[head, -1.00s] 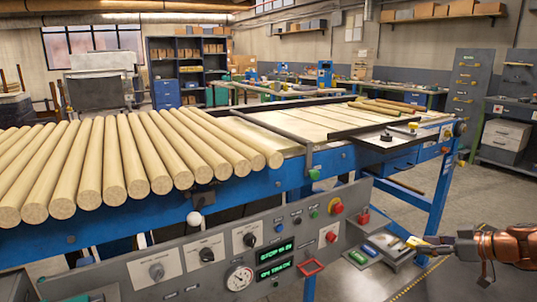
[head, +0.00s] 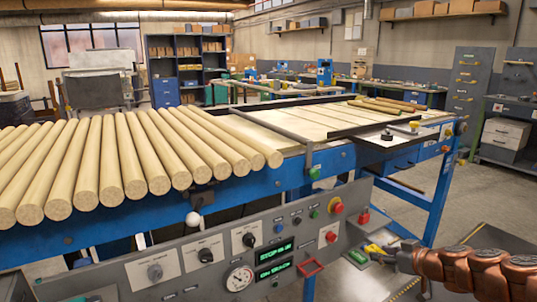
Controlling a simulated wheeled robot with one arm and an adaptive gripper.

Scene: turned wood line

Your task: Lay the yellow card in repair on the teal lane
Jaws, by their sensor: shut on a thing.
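My gripper (head: 379,254) is at the lower right, above the small grey tray beside the control panel. It is shut on a small yellow piece (head: 373,248), which appears to be the yellow card; its wording is too small to read. A green piece (head: 357,256) lies in the tray, just left of my gripper. My gripper and arm hide part of the tray. I cannot make out for certain which surface is the teal lane.
The grey control panel (head: 215,254) with knobs, a gauge and green displays fills the front. Pale wood rods (head: 133,165) lie on the blue-framed line above it. A red button (head: 336,206) and a red-framed slot (head: 311,267) are left of my gripper.

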